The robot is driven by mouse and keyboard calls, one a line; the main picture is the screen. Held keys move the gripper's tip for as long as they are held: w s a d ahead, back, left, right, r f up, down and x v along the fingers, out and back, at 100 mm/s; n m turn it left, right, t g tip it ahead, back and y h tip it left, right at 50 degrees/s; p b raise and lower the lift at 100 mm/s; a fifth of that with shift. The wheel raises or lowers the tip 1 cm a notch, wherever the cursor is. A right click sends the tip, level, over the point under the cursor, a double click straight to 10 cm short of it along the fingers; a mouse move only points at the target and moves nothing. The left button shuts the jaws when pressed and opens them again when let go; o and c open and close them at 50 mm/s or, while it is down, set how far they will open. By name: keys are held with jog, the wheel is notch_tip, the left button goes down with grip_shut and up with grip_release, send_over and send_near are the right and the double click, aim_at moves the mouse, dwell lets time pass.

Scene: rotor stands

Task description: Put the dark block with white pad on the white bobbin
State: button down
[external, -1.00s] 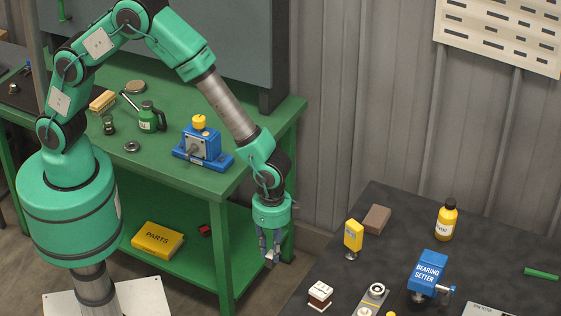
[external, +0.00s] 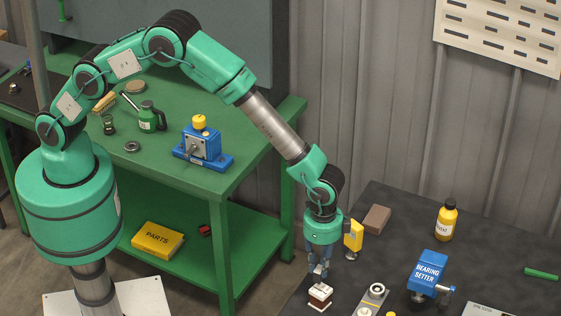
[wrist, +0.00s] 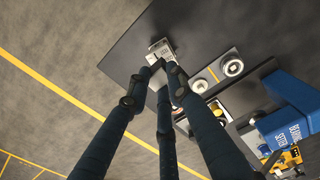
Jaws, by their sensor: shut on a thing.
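The white bobbin (external: 320,298), with pale ends and a brown middle, stands upright on the dark table near its left edge. My gripper (external: 319,272) points down just above it. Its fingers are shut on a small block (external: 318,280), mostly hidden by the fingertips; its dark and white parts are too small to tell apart. I cannot tell whether the block touches the bobbin. In the wrist view, my gripper (wrist: 164,66) has its fingertips close together at a pale grey shape, where block and bobbin are hard to separate.
Right of the bobbin lies a plate with round fittings (external: 374,297). The blue bearing setter (external: 428,272) stands farther right. A yellow tool (external: 353,236) and a brown block (external: 376,219) stand behind. A yellow bottle (external: 446,221) is at the back. The table is clear between them.

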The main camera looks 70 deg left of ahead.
aim_at(322, 279)
jog(key=shift+w+d+f, duration=0.1)
jog(key=shift+w+d, duration=0.15)
jog(key=shift+w, duration=0.15)
jog(key=shift+f, duration=1.7)
jog(key=shift+f, duration=0.1)
jog(key=c, duration=1.6)
grip_release()
jog(key=shift+o, duration=0.2)
notch_tip(322, 279, up, 12)
jog(key=shift+r, duration=0.1)
